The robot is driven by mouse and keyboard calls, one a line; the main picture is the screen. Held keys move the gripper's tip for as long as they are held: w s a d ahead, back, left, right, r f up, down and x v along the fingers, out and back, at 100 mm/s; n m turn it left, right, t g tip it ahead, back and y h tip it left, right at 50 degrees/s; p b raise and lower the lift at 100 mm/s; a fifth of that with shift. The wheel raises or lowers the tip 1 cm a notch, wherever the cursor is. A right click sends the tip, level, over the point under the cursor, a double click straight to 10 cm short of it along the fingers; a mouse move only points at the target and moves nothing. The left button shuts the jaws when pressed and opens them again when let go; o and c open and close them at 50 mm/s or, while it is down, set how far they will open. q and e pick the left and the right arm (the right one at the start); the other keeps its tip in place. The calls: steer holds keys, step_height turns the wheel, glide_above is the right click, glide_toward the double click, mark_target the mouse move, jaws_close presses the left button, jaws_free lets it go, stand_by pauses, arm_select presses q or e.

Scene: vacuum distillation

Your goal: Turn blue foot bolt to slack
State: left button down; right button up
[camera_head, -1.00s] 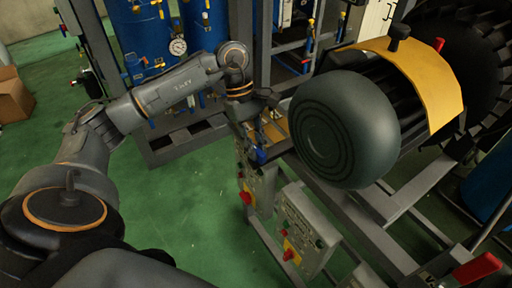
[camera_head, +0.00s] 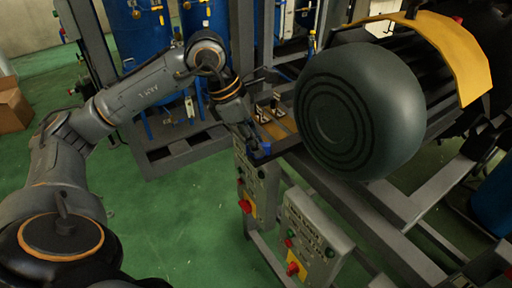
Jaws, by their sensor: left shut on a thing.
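The blue foot bolt (camera_head: 265,149) is a small blue piece at the left end of the grey frame, beside the big motor (camera_head: 350,112). My left gripper (camera_head: 258,143) comes in from the left and points down at it. It is shut on the blue foot bolt; the fingers are dark and small, so their exact contact is hard to make out. My right gripper is not in view.
Two control boxes with red switches, one on the left (camera_head: 257,184) and one on the right (camera_head: 311,232), hang below the frame. Blue tanks (camera_head: 143,35) stand behind my left arm. A cardboard box (camera_head: 13,108) lies far left. The green floor is clear at the lower middle.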

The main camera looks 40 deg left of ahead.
arm_select(q)
steer(key=n+t+b, duration=0.1)
steer(key=n, duration=0.1)
steer(key=shift+f+n+y, duration=0.1)
steer(key=shift+n+y, duration=0.3)
steer(key=n+y+b, duration=0.1)
steer(key=n, duration=0.1)
steer(key=shift+s+d+n+t, duration=0.1)
steer(key=shift+n+t, duration=0.2)
steer(key=shift+n, duration=0.1)
steer(key=n, duration=0.2)
steer(key=n+y, duration=0.1)
steer(key=n, duration=0.1)
steer(key=shift+d+y+b, duration=0.15)
steer(key=shift+y+b, duration=0.15)
steer(key=shift+n+y, duration=0.5)
steer(key=shift+n, duration=0.9)
steer(key=c, duration=1.3)
jaws_free()
